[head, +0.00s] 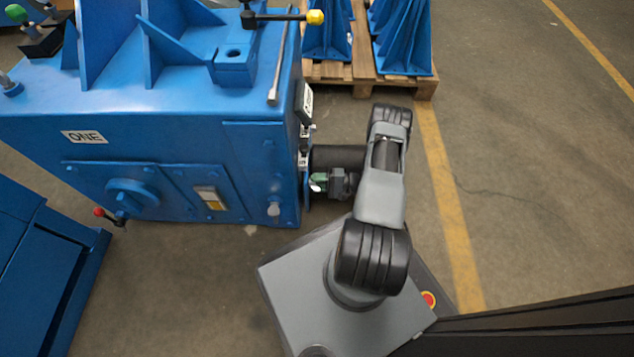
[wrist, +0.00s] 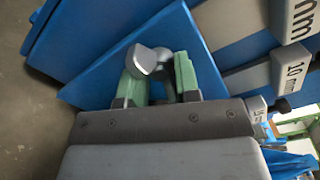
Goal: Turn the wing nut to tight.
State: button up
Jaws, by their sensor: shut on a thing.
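The wing nut (wrist: 146,59) is a grey metal piece with a rounded wing, seen in the wrist view between the green fingertips. My gripper (wrist: 160,78) is shut on it, with one green finger on each side. A blue plate lies right behind the wing nut. In the head view my gripper (head: 322,182) is at the right end of the blue machine (head: 190,140), and the wing nut is mostly hidden there by the fingers. I cannot tell the nut's thread or how tight it sits.
Labels marked in mm (wrist: 291,70) hang close on the right in the wrist view. In the head view a pallet (head: 405,88) with blue brackets stands behind my arm. A lever with a yellow knob (head: 315,17) sticks out above. The floor to the right is clear.

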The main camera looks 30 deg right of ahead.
jog(key=shift+o, duration=0.2)
jog(key=shift+m, duration=0.4)
jog(key=o, duration=0.6)
jog(key=p+v, duration=0.2)
jog(key=v, duration=1.1)
jog(key=shift+s+d+p, duration=0.3)
